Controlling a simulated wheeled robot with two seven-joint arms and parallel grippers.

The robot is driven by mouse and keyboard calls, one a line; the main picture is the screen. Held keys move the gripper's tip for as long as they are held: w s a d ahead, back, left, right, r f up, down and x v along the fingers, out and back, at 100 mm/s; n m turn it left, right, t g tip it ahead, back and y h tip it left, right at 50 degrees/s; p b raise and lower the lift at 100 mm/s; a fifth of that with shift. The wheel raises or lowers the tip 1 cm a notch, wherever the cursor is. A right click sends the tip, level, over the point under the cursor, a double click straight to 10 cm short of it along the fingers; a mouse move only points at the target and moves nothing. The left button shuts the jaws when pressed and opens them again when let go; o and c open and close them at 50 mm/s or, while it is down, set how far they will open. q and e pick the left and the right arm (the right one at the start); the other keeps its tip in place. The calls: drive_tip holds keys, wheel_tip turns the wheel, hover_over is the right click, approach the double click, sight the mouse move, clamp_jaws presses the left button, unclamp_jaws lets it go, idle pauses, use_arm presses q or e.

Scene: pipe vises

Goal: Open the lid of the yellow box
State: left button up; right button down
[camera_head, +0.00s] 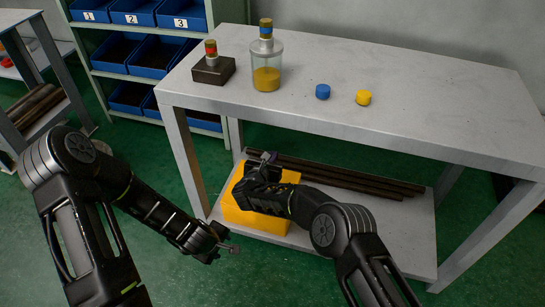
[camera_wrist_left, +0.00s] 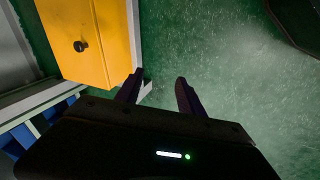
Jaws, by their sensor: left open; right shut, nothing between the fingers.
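The yellow box (camera_head: 252,222) stands on the lower shelf of the grey table in the head view. My right forearm covers much of its top, so I cannot tell how its lid lies. My right gripper (camera_head: 268,158) is over the box's back part, shut and empty; its fingertips are small and partly hidden. My left gripper (camera_head: 236,249) is open and empty, in front of the shelf near the box's left front. In the left wrist view the box (camera_wrist_left: 105,30) is at top left, with a dark round knob (camera_wrist_left: 81,46), apart from the open fingers (camera_wrist_left: 158,92).
Dark pipes (camera_head: 350,176) lie on the lower shelf (camera_head: 400,230) behind the box. The tabletop above (camera_head: 430,110) holds a bottle (camera_head: 267,65), a dark block (camera_head: 213,70), a blue cap (camera_head: 322,91) and a yellow cap (camera_head: 363,97). Green floor (camera_wrist_left: 230,60) is clear before my left gripper.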

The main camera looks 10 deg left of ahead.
use_arm(q)
drive_tip(key=s+d+f+m+g+h, duration=0.1)
drive_tip(key=s+d+m+h, duration=0.1)
drive_tip(key=s+d+m, duration=0.4)
drive_tip(key=s+d+f+m+g+h, duration=0.1)
drive_tip(key=s+d+m, duration=0.5)
drive_tip(key=d, duration=0.6)
drive_tip(key=shift+s+d+f+m+g+h, duration=0.3)
drive_tip(key=shift+s+m+g+h, duration=0.15)
drive_tip(key=shift+s+g, duration=0.2)
drive_tip(key=shift+w, duration=0.1)
